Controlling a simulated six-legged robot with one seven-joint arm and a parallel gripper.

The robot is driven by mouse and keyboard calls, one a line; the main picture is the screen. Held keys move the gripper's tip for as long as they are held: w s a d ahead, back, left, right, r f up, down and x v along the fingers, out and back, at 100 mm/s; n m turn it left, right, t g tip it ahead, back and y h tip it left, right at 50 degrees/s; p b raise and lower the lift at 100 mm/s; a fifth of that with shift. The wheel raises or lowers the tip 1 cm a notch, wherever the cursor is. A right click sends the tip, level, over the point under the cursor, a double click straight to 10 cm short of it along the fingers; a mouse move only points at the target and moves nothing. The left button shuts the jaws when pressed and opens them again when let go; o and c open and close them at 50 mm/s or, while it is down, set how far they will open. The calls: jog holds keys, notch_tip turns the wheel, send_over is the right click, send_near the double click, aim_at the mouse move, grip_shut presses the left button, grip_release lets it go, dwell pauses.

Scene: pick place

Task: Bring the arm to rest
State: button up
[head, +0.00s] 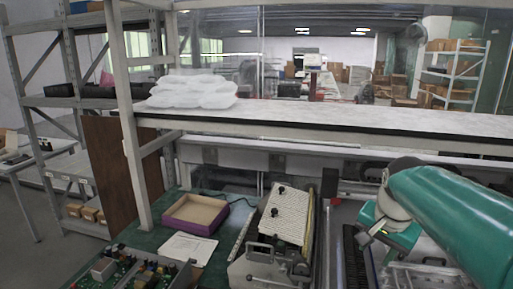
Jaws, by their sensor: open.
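My arm (447,212) shows at the right as a thick teal link. It comes in from the lower right edge and ends in a pale joint with a smaller teal part below it. No gripper fingers can be made out, and nothing held can be seen. The arm is over the right part of the workbench, right of the metal machine (280,220) with the ribbed pale top.
A purple-edged open box (168,223), a paper sheet (187,249) and a green circuit board (130,272) lie on the bench at left. A raised shelf (330,117) crosses behind, bearing white plastic bags (193,92). Metal racks (40,102) stand at left.

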jog(key=s+a+f+n+t, duration=0.1)
jog(key=s+a+f+n, duration=0.1)
jog(key=s+a+n, duration=0.2)
jog(key=s+a+f+n+t, duration=0.1)
jog(key=s+a+n, duration=0.3)
jog(key=s, duration=0.7)
jog(key=shift+s+a+f+n+y, duration=0.35)
jog(key=shift+a+f, duration=0.45)
jog(key=shift+a, duration=0.4)
jog(key=shift+w, duration=0.15)
